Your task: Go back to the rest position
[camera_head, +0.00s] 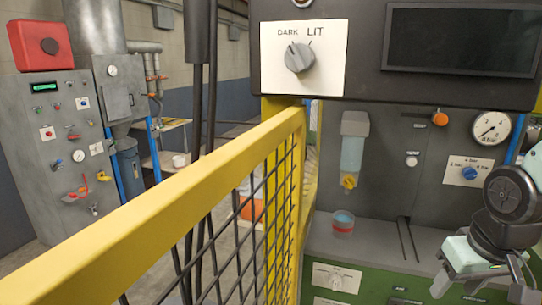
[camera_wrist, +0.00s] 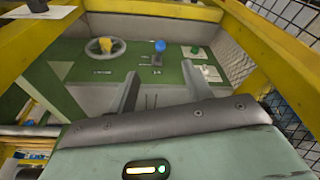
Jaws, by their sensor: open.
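My gripper (camera_head: 456,286) hangs at the lower right in the head view, in front of the green lower part of the machine. In the wrist view its two grey fingers (camera_wrist: 160,80) stand apart with nothing between them. They point toward a green panel (camera_wrist: 125,68) with a gap before it. No held object shows. Part of my arm is cut off by the right edge of the head view.
A yellow rail (camera_head: 180,205) with mesh (camera_head: 270,200) runs close on the left. The machine carries a DARK/LIT knob (camera_head: 299,57), a gauge (camera_head: 491,127) and a cup (camera_head: 343,223) on its ledge. The wrist view shows a handwheel (camera_wrist: 91,50) and a blue-topped lever (camera_wrist: 159,47).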

